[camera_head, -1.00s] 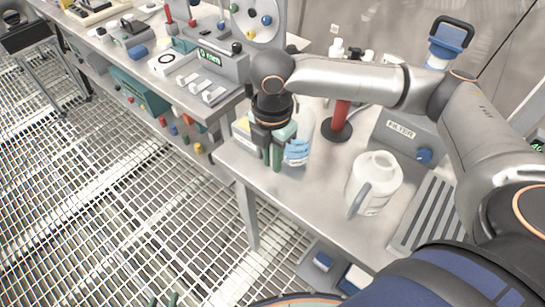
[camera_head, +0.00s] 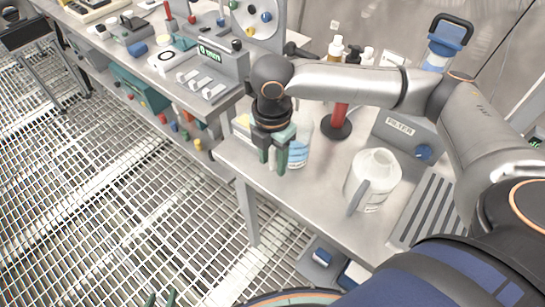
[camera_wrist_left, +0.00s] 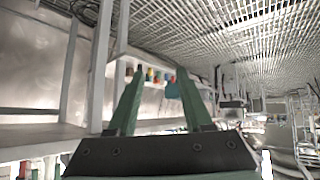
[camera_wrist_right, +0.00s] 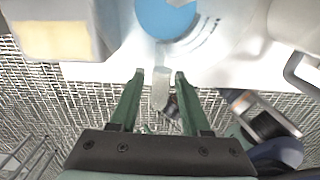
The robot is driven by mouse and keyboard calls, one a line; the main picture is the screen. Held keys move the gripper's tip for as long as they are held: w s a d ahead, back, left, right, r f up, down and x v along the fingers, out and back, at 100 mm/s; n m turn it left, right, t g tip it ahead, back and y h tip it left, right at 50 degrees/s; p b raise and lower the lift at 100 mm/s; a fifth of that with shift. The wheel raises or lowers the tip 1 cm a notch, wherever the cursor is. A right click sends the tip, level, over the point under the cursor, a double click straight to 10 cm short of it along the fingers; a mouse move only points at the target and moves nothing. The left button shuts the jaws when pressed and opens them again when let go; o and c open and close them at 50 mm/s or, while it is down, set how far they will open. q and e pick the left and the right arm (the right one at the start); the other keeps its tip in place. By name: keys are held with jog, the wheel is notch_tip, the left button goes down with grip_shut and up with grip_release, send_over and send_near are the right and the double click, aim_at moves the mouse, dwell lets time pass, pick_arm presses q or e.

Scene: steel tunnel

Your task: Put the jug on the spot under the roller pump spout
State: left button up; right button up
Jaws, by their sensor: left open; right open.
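The white jug (camera_head: 373,180) stands upright on the near bench, its grey handle facing the front left. My right gripper (camera_head: 273,158) is open and empty, pointing down over the bench's front-left edge, left of the jug and apart from it. In the right wrist view its fingers (camera_wrist_right: 157,75) have a gap between them; a handle, probably the jug's, shows at the right edge. The roller pump is probably the round plate with coloured rollers (camera_head: 256,18); I cannot make out its spout or the spot clearly. My left gripper (camera_wrist_left: 155,75) is open and empty, low over the grating.
A ringed white plate (camera_head: 166,58) and a display box (camera_head: 215,58) stand on the left bench.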

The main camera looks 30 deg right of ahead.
pick_arm(q)
jog(key=shift+f, duration=0.1)
pick_arm(e)
jog(key=shift+r, duration=0.1)
jog(key=shift+r+b, duration=0.25)
jog(key=shift+b, duration=0.05)
notch_tip(320, 180, up, 7)
jog(key=shift+r+p, duration=0.2)
jog(key=shift+p, duration=0.65)
notch_tip(320, 180, up, 4)
jog(key=shift+r+p, duration=0.1)
jog(key=shift+p, duration=0.25)
pick_arm(q)
jog(key=shift+s+a+r, duration=0.35)
jog(key=shift+s+r, duration=0.1)
jog(key=shift+r, duration=0.05)
pick_arm(e)
jog(key=shift+r, duration=0.45)
